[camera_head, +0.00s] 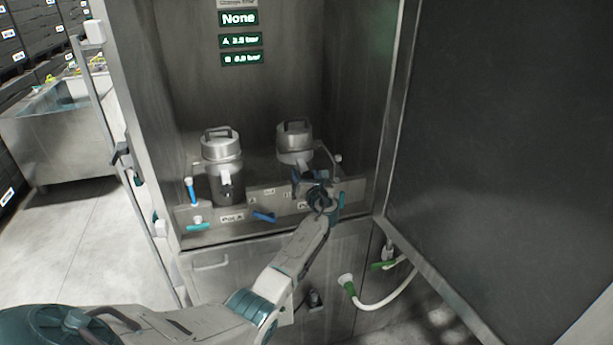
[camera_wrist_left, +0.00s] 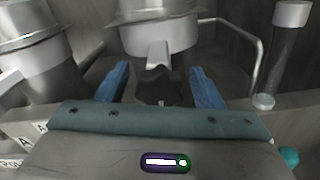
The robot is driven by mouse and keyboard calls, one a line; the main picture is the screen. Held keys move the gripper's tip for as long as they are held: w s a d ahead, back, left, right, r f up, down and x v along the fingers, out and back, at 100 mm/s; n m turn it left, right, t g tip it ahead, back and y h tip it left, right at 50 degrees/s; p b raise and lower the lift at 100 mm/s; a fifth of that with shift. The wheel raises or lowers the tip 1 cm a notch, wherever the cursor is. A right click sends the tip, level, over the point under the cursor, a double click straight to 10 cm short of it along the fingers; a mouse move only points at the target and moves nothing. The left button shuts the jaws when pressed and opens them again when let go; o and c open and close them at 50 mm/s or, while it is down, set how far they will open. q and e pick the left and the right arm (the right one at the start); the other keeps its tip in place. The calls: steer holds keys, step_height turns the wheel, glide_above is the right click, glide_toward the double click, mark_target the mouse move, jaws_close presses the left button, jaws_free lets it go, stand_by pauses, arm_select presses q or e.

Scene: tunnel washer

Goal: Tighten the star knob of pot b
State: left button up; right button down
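Pot b (camera_head: 295,142) is the right one of two steel pots with lids and top handles in the cabinet. In the left wrist view its body (camera_wrist_left: 158,38) fills the top middle. The dark star knob (camera_wrist_left: 160,84) sits below a pale metal arm (camera_wrist_left: 158,54) on the pot's front. My left gripper (camera_head: 318,186) is in front of pot b and hides the knob in the head view. In the left wrist view its blue fingers (camera_wrist_left: 158,90) stand apart on either side of the knob, with gaps visible. My right gripper is not in view.
Pot a (camera_head: 223,165) stands to the left. A front ledge (camera_head: 232,217) carries labels and blue and teal valve handles (camera_head: 264,216). A bent metal pipe (camera_wrist_left: 252,50) runs right of pot b. A dark door panel (camera_head: 500,150) stands at right. Green signs (camera_head: 240,40) hang above.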

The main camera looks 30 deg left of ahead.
arm_select(q)
steer(key=shift+d, duration=0.1)
steer(key=b+v, duration=0.3)
steer(key=v, duration=0.7)
steer(key=shift+s+d, duration=0.2)
steer(key=shift+s, duration=0.1)
